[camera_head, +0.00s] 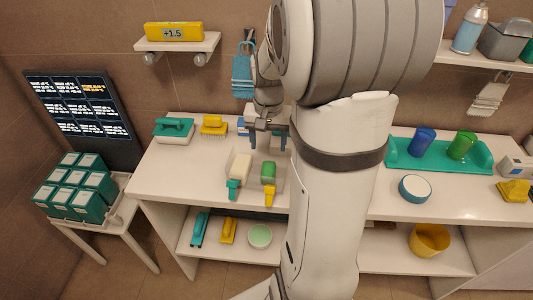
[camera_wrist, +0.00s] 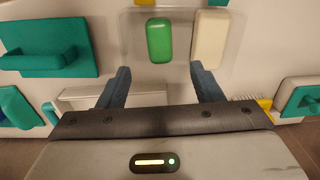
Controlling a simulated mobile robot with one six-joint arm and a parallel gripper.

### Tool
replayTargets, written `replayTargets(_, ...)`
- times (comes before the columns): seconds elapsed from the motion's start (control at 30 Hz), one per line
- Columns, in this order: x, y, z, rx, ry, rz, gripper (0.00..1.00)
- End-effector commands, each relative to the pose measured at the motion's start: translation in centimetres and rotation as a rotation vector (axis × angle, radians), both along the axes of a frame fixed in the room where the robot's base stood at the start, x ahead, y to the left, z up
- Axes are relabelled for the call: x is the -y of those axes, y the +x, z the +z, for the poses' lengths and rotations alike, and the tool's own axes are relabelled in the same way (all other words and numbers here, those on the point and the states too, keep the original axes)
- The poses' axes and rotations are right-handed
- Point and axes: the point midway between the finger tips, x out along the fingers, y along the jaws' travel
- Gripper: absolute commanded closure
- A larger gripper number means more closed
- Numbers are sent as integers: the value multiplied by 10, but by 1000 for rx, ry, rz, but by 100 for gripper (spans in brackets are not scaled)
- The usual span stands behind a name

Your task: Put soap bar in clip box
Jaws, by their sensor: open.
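A clear box (camera_wrist: 183,28) lies on the white counter, with teal and yellow clips at one end; I take it for the clip box. A green rounded bar (camera_wrist: 160,42) and a cream bar (camera_wrist: 209,42) lie side by side in or on it. In the head view the green bar (camera_head: 268,171) is right of the cream bar (camera_head: 240,167). I cannot tell which is the soap bar. My gripper (camera_head: 268,143) is open above the counter behind both bars; in the wrist view its fingers (camera_wrist: 160,72) point toward them, with nothing between them. My arm hides the middle of the counter.
A teal-handled box (camera_head: 174,131) and a yellow block (camera_head: 214,126) stand at the counter's back left. A teal tray (camera_head: 438,164) with blue and green cylinders and a round dish (camera_head: 414,188) stand right. A lower shelf holds several items.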

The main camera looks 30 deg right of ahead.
Motion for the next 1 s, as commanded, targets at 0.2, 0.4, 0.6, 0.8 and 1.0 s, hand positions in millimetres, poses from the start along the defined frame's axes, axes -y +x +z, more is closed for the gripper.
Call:
replayTargets(0.2, -11, -6, 20, 18, -6, 38, 40)
replayTargets(0.4, -61, -45, 47, 100, -33, 239, 40)
replayTargets(0.6, -103, -94, 60, 189, -61, 463, 40)
replayTargets(0.8, -124, -120, 61, 236, -75, 580, 40)
replayTargets(1.0, -126, -124, 60, 241, -77, 597, 40)
